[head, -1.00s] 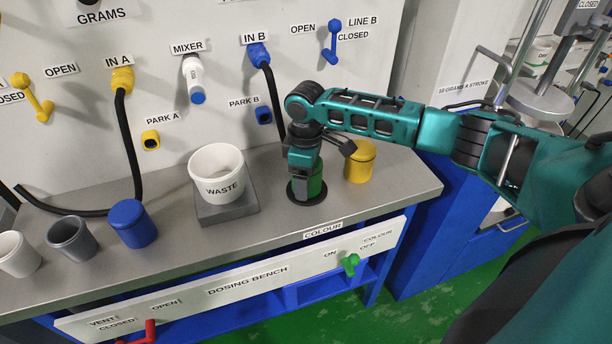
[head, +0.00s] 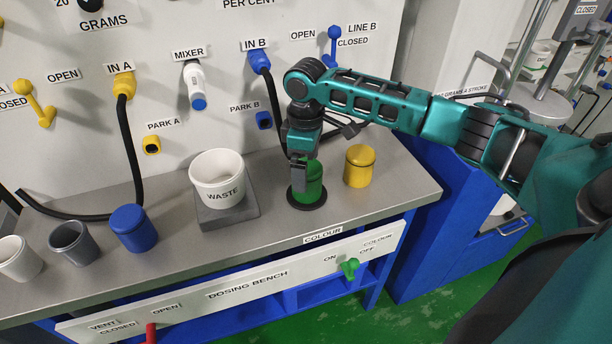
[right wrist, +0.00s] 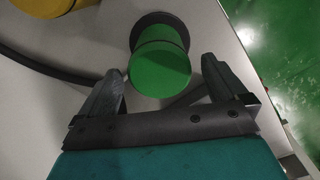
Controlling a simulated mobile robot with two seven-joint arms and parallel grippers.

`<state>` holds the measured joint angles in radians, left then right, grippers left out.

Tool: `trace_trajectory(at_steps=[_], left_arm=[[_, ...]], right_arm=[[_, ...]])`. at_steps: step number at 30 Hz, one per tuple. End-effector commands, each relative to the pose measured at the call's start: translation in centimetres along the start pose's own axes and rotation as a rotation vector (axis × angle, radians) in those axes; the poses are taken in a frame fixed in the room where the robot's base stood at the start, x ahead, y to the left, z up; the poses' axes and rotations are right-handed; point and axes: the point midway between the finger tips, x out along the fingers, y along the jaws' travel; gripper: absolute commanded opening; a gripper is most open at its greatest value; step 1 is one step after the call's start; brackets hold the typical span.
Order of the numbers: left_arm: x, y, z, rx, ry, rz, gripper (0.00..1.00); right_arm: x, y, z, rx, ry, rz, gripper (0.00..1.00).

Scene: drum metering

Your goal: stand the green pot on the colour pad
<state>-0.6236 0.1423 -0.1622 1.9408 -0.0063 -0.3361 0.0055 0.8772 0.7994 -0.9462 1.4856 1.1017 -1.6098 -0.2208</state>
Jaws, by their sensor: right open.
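The green pot (head: 312,182) stands upright on the round black colour pad (head: 306,203), behind the COLOUR label on the bench. It also shows in the right wrist view (right wrist: 159,66), with the dark pad (right wrist: 160,20) beyond it. My right gripper (head: 300,180) is above and beside the pot in the head view, hiding part of it. In the right wrist view the right gripper (right wrist: 164,88) has its two fingers spread wide, with the pot's lid just beyond the gap and nothing held. My left gripper is in neither view.
A yellow pot (head: 359,166) stands right of the pad, and the white WASTE tub (head: 217,178) sits on a grey block to its left. A blue pot (head: 133,228) and grey cup (head: 73,241) stand farther left. Black hoses hang behind.

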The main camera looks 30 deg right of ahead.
Motion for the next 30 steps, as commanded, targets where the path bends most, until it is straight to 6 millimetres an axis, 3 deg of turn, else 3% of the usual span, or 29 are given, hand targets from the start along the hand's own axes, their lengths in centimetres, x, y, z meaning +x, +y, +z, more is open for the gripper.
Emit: trace_trajectory(at_steps=[3,10,30], left_arm=[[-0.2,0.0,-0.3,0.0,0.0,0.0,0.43],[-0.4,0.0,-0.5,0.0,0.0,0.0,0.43],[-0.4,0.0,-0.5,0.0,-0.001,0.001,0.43]], right_arm=[[-2.8,0.1,-0.1,0.001,0.003,0.001,0.99],[-6.0,0.0,0.0,0.001,0.001,0.0,0.99],[-6.6,0.0,0.0,0.001,0.0,-0.001,0.99]])
